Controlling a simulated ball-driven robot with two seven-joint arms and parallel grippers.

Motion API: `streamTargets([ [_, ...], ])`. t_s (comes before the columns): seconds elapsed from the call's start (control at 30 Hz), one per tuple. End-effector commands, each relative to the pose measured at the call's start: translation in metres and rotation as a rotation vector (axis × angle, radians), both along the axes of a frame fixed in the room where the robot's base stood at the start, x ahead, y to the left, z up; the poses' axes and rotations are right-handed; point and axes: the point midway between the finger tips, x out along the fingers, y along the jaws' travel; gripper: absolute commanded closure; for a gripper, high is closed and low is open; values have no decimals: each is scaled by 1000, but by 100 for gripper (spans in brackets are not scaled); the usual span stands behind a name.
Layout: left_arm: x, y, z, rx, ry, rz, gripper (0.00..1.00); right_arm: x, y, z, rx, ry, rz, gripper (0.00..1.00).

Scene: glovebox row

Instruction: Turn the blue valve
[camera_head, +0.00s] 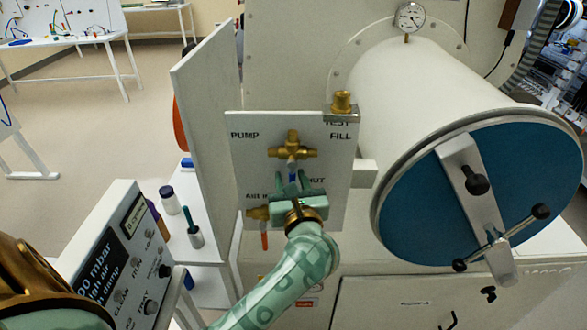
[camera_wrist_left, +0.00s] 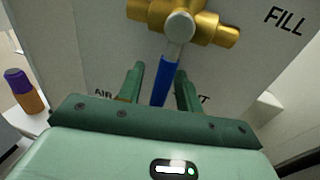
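The blue valve handle (camera_wrist_left: 165,82) hangs down, slightly tilted, from a brass valve body (camera_wrist_left: 185,20) on the white panel. In the head view the brass valve (camera_head: 291,148) sits below and between the PUMP and FILL labels, with a bit of the blue handle (camera_head: 292,179) showing under it. My left gripper (camera_head: 293,183) is open just below the valve. In the left wrist view its fingers (camera_wrist_left: 160,73) stand on either side of the handle. There is a gap at the left finger; the right finger looks very close, and I cannot tell if it touches. My right gripper is out of view.
A second brass fitting with an orange handle (camera_head: 264,240) sits low on the panel, left of my gripper. A brass fitting (camera_head: 342,103) tops the panel. A large cylinder with a blue door (camera_head: 430,205) stands right. A control box (camera_head: 125,260) stands left.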

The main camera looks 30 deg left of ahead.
Motion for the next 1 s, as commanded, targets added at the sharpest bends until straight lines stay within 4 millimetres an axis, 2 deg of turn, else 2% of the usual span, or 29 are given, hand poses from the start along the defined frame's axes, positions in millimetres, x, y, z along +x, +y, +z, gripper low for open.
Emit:
streamTargets([
  [0.27,0,1,0,0,0,-1,65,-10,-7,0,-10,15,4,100],
  [0.3,0,1,0,1,1,-1,68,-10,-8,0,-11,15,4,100],
  [0.4,0,1,0,1,1,-1,95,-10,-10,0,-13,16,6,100],
  [0.43,0,1,0,1,1,-1,100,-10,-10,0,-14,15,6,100],
  [0.77,-1,2,0,23,15,0,100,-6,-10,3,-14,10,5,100],
  [1.0,-5,8,3,128,79,0,100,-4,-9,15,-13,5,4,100],
])
